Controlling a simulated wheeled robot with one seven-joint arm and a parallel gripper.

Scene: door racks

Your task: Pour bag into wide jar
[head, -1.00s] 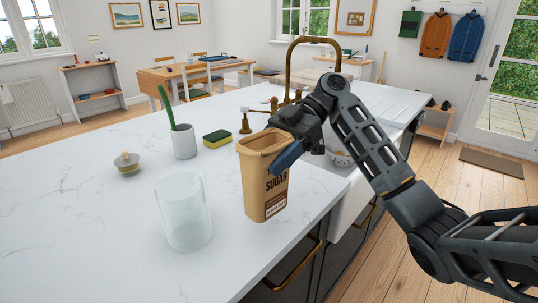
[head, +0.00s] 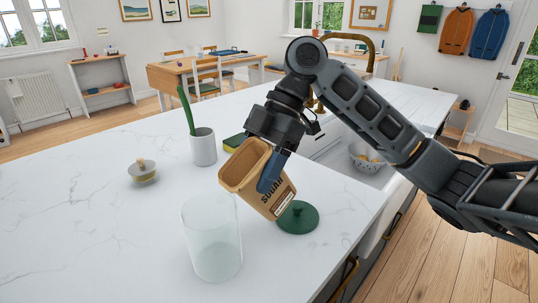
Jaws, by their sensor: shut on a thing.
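A brown paper bag labelled SUGAR (head: 272,197) is held by my gripper (head: 268,172), which is shut on its upper right side. The bag is tilted with its open top toward the left, above the counter. A wide clear glass jar (head: 212,240) stands upright and open on the counter, in front and to the left of the bag. The bag's mouth is up and behind the jar's right rim, not clearly over it. The jar looks empty. No sugar stream shows, and the bag's contents are hidden.
A glass lid with a wooden knob (head: 143,172), a white cup with a green brush (head: 203,147) and a sponge (head: 234,142) stand behind. A colander (head: 366,158) is in the sink.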

